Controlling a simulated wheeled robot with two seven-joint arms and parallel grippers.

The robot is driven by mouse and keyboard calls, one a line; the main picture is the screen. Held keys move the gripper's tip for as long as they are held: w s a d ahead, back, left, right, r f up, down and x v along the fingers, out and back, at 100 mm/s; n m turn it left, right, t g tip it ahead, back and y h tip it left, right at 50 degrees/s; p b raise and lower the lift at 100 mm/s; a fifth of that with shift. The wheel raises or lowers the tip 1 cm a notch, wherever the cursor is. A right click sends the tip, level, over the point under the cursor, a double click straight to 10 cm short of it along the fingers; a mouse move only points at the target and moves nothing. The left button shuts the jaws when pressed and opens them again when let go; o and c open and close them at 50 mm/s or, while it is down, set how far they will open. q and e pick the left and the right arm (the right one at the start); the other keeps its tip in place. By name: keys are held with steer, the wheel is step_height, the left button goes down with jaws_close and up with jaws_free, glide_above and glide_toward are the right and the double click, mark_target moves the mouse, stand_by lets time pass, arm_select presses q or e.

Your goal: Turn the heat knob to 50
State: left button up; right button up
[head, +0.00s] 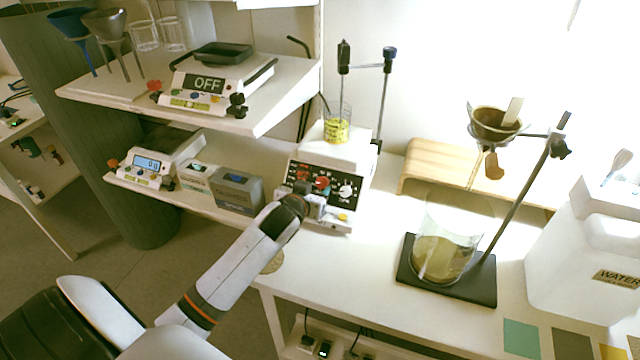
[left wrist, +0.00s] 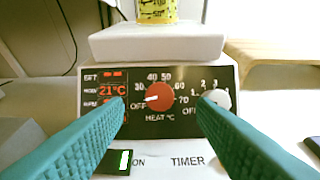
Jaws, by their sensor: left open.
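The red heat knob (left wrist: 160,97) is on the black front panel of the white hot plate (left wrist: 158,42). Its white mark points left, near OFF; the 50 label is above the knob. The display reads 21°C. In the head view the knob (head: 321,182) is partly behind my left gripper (head: 309,203). In the left wrist view my left gripper (left wrist: 163,99) is open, with one teal finger on each side of the knob and nothing held. Whether the fingertips reach the knob's depth is unclear. My right gripper is not in view.
A white timer knob (left wrist: 217,98) sits right of the heat knob, close behind the right finger. A beaker with yellow contents (head: 337,128) stands on the hot plate. Boxes (head: 236,190) stand to its left, and a stand base (head: 470,284) is to its right.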

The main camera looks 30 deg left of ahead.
mark_target(321, 182)
arm_select(q)
steer(key=x, duration=0.5)
steer(key=shift+w+a+f, duration=0.1)
steer(key=shift+w, duration=0.1)
